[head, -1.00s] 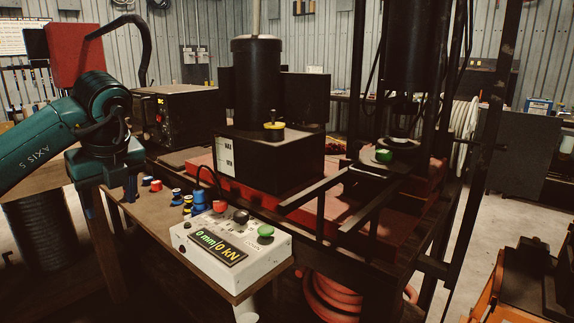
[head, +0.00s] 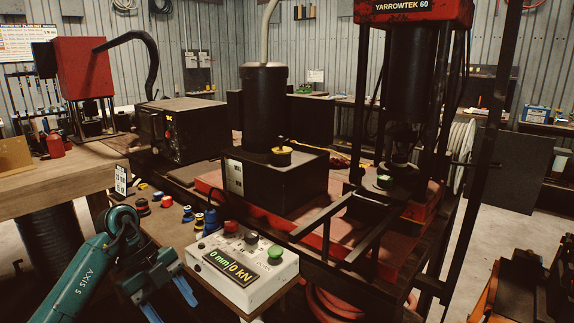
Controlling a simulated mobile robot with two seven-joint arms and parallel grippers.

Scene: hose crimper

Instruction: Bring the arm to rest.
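My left arm comes in from the lower left. Its gripper (head: 168,300) points down at the bottom of the view, left of the white control box (head: 243,265). Its two blue fingers are apart, with nothing visible between them. The control box has red, black and green knobs, and its display reads 0 mm/0 kN. The press (head: 408,75), labelled YARROWTEK 60, stands at the right. My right gripper is not in view.
Several small coloured pieces lie on the bench behind the control box. A black cylinder (head: 264,105) stands on a dark box in the middle. A wooden table (head: 60,188) is at the left. Dark frame bars (head: 345,225) jut out in front of the press.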

